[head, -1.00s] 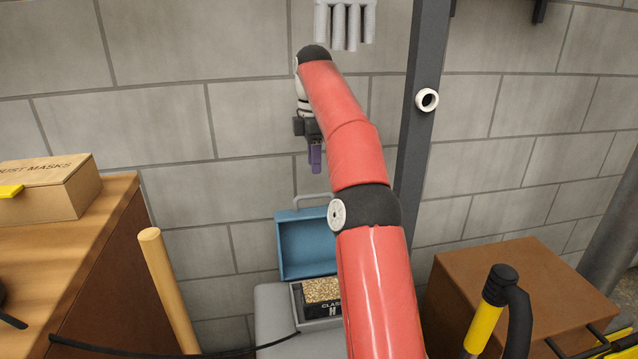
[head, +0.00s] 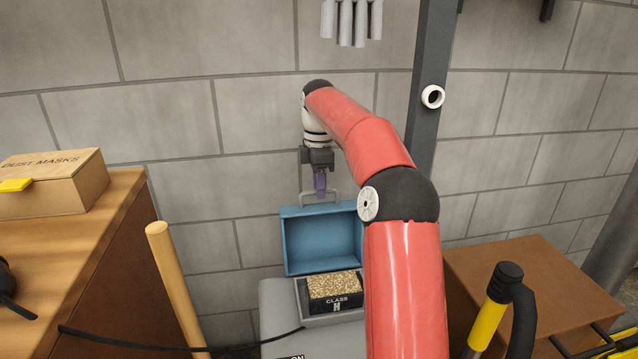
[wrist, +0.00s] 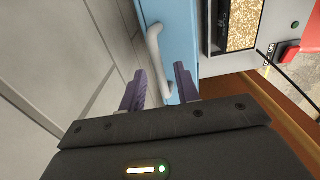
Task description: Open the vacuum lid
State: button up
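The blue vacuum lid (head: 322,243) stands raised behind the grey vacuum body (head: 277,300), its inner side facing the head camera. A light grey handle (head: 306,197) projects from its top edge. My gripper (head: 320,188) points down at the handle, its purple fingers overlapping it in the head view. In the wrist view the fingers of my gripper (wrist: 160,72) are spread apart, with the handle (wrist: 156,50) passing between them. I see no firm contact. My arm hides the right part of the lid and body.
A filter block (head: 337,287) marked "CLASS H" sits in the vacuum's opening. A wooden pole (head: 175,285) and workbench (head: 110,250) stand left. A brown box (head: 520,275) and yellow-black handle (head: 492,305) stand right. The block wall is close behind the lid.

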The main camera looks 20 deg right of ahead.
jog(key=shift+c, duration=0.4)
grip_shut()
jog(key=shift+b, duration=0.3)
jog(key=shift+s+f+b, duration=0.1)
jog(key=shift+s+b, duration=0.25)
jog(key=shift+b, duration=0.3)
jog(key=s+a+r+t+b, duration=0.1)
jog(key=s+r+t+b, duration=0.1)
jog(key=s+t+b, duration=0.2)
jog(key=s+b, duration=0.3)
jog(key=b, duration=0.4)
jog(key=shift+s+a+h, duration=0.2)
jog(key=shift+a+h, duration=0.1)
jog(key=shift+h, duration=0.1)
